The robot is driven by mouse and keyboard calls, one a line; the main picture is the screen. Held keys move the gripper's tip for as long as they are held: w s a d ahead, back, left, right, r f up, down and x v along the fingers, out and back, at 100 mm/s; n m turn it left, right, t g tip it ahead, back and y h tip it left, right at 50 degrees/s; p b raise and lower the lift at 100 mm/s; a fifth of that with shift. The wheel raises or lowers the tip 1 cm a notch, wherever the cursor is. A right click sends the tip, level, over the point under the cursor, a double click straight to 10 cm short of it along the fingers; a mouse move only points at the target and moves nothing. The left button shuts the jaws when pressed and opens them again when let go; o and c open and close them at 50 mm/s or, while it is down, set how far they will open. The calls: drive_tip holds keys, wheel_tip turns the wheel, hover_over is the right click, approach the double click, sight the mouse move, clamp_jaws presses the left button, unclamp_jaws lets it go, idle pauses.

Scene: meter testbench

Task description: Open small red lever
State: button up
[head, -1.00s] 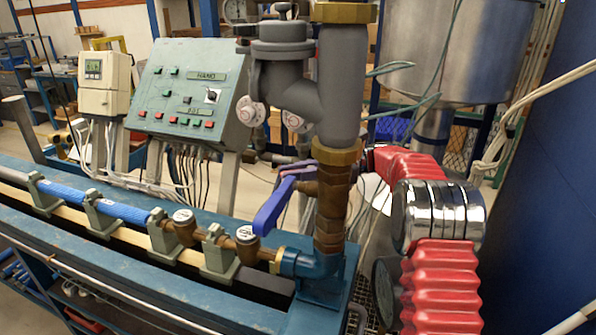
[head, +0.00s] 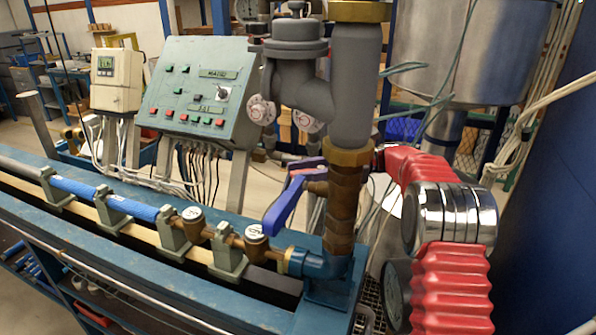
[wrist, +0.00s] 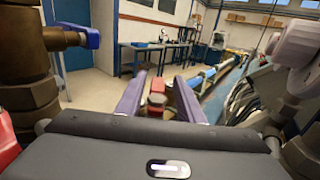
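In the wrist view my gripper (wrist: 160,78) is open, with two purple fingers pointing away from the camera. A small red part (wrist: 156,101), possibly the small red lever, shows in the gap between them. I cannot tell whether it is between the fingers or beyond them, and no contact is clear. In the head view my gripper (head: 303,168) is partly hidden behind the upright brass pipe, and no red lever can be made out clearly there. A larger blue lever (head: 280,208) sits on that pipe; it also shows in the wrist view (wrist: 88,37).
The upright grey and brass pipe (head: 345,205) stands close to my arm. A blue bench (head: 200,292) carries a blue pipe and brass fittings. A green control panel (head: 203,90) and a meter box (head: 116,80) stand behind it. A metal tank (head: 435,50) is at back right.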

sight(304, 170)
drive_tip(key=shift+r, duration=0.1)
wheel_tip(304, 170, up, 10)
drive_tip(key=shift+f, duration=0.1)
idle(0.4)
